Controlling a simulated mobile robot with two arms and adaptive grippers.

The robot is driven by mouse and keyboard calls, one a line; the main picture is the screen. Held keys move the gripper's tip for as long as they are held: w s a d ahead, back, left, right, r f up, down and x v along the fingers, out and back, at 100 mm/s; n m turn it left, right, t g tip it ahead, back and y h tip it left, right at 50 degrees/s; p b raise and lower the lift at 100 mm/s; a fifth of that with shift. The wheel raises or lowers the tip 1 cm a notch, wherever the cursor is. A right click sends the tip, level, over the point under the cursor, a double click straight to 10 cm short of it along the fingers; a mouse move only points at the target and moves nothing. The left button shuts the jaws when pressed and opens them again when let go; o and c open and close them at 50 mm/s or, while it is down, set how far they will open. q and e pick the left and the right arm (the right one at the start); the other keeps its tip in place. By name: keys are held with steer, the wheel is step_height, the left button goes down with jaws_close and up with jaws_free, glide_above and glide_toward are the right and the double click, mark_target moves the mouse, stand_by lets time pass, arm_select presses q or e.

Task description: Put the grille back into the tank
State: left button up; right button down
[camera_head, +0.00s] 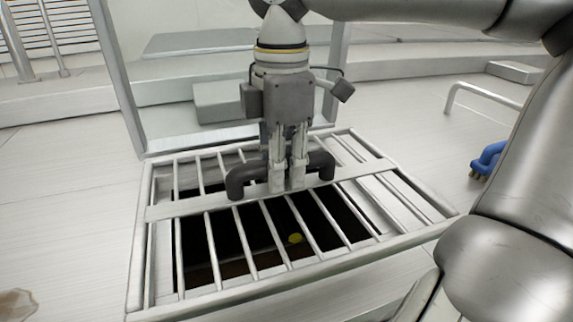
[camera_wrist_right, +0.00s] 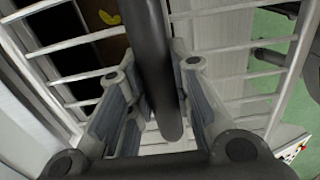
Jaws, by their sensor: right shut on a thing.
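The grille (camera_head: 180,207) is a pale metal frame with several bars and a flat crosspiece. A dark arched handle (camera_head: 237,182) stands on the crosspiece. My right gripper (camera_head: 288,178) points down and is shut on this handle, which also shows between the fingers in the right wrist view (camera_wrist_right: 158,70). The grille lies over the dark opening of the tank (camera_head: 232,240) and reaches past it, mostly to the right. Whether it touches the rim, I cannot tell. A small yellow thing (camera_head: 294,238) shows through the bars. My left gripper is not in view.
A pale metal upright frame (camera_head: 122,85) and a grey block (camera_head: 218,103) stand behind the grille. A bent rail (camera_head: 480,90) and a blue object (camera_head: 488,158) are at the right. Green floor (camera_wrist_right: 268,75) shows beside and through the grille in the right wrist view.

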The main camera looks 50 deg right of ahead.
steer(key=shift+w+d+f, duration=0.45)
steer(key=shift+w, duration=0.25)
steer(key=shift+w+d+f, duration=0.3)
steer(key=shift+w+f, duration=0.25)
steer(key=shift+w, duration=0.1)
steer(key=shift+w+d+f, duration=0.4)
steer(key=shift+w+f, duration=0.2)
steer(key=shift+w, duration=0.15)
steer(key=shift+w+d+f, duration=0.45)
steer(key=shift+w+f, duration=0.15)
steer(key=shift+w, duration=0.2)
steer(key=shift+w+d+f, duration=0.4)
steer(key=shift+w+f, duration=0.2)
steer(key=shift+w, duration=0.15)
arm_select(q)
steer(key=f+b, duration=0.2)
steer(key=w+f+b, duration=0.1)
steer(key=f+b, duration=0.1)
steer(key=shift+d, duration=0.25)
arm_select(e)
steer(key=w+d+f, duration=0.1)
steer(key=w+f, duration=0.2)
steer(key=f, duration=0.4)
steer(key=shift+d, duration=0.35)
steer(key=shift+r, duration=0.1)
steer(key=c, duration=1.2)
jaws_free()
steer(key=shift+s, duration=0.1)
